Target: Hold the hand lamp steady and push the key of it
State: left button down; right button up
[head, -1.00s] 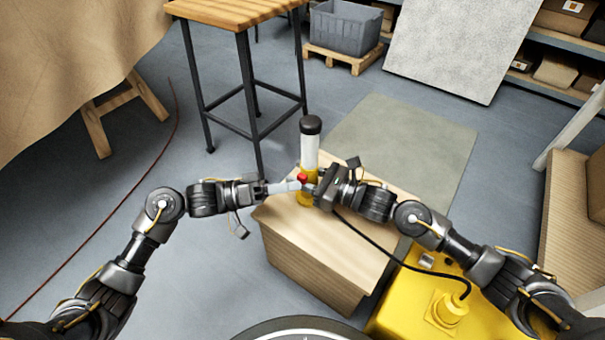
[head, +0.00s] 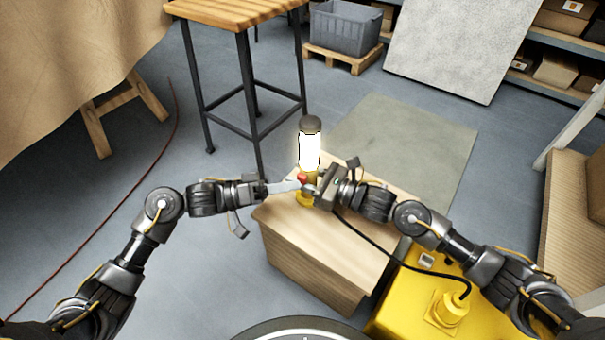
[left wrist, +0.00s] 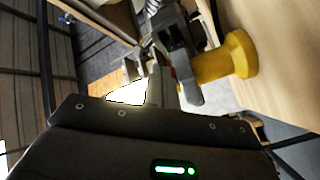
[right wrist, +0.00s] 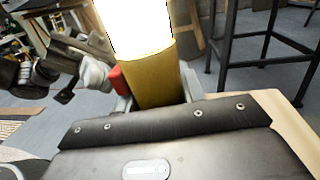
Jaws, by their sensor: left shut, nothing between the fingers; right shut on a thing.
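The hand lamp (head: 309,150) stands upright on a wooden box (head: 310,240), its tube glowing bright white under a dark cap. Its yellow handle (right wrist: 155,75) fills the middle of the right wrist view, and its yellow foot (left wrist: 240,54) shows in the left wrist view. My right gripper (head: 312,190) is shut on the yellow handle from the right. The red key (head: 302,177) is on the handle's left side. My left gripper (head: 295,184) is shut and empty, its fingertips at the red key; whether they touch it is hard to tell.
A black cable runs from the lamp area to a yellow case (head: 410,300) at the lower right. A wooden-topped stool (head: 235,12) stands behind the box. A grey crate (head: 345,28) sits on a pallet farther back. Open floor lies to the left.

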pick_arm(q)
jog(key=s+a, duration=0.3)
jog(key=s, duration=0.2)
jog(key=shift+a, duration=0.15)
dwell(0.3)
pick_arm(e)
jog(key=o, duration=1.3)
